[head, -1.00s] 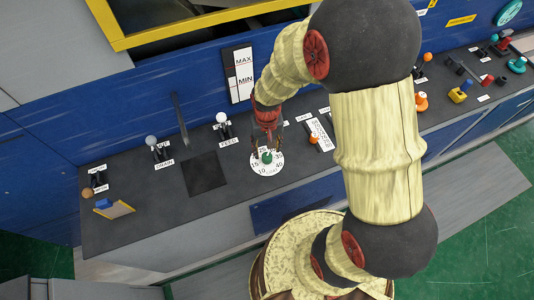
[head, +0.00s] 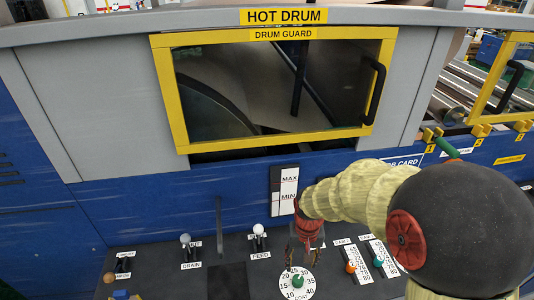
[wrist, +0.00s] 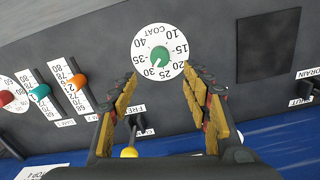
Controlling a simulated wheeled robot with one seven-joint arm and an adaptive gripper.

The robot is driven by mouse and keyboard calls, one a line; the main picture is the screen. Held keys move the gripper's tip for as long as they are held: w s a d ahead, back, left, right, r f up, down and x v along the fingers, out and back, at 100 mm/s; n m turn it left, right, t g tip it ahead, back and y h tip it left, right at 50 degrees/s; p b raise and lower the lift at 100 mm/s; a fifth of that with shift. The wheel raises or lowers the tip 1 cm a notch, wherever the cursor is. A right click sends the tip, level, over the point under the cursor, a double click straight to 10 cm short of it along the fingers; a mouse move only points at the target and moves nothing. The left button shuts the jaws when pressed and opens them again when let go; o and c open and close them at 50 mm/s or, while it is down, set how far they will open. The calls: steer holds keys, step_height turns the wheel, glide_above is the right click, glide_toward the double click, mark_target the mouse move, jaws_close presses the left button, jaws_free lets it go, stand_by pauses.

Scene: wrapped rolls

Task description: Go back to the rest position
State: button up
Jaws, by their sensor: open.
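My gripper (head: 302,254) hangs above the dark control panel in the head view, just behind the white COAT dial (head: 297,284). In the wrist view my gripper (wrist: 158,100) is open, its two yellow-padded fingers apart with nothing between the pads. The COAT dial, a round white scale with a green knob (wrist: 160,56), lies beyond the fingertips. My arm crosses the right part of the head view.
The yellow-framed drum guard (head: 277,34) stands above the panel. DRAIN (head: 186,240) and FEED (head: 259,231) levers stand left of my gripper. Sliders with orange (head: 351,267) and teal (head: 378,261) knobs are to the right. A black square lies on the panel.

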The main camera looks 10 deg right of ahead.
steer(key=s+r+n+t+b, duration=0.2)
steer(key=s+r+t+b, duration=0.3)
steer(key=s+r, duration=0.9)
steer(key=r+b, duration=0.1)
steer(key=b, duration=0.2)
steer(key=shift+r+t+b, duration=0.3)
steer(key=shift+r, duration=0.05)
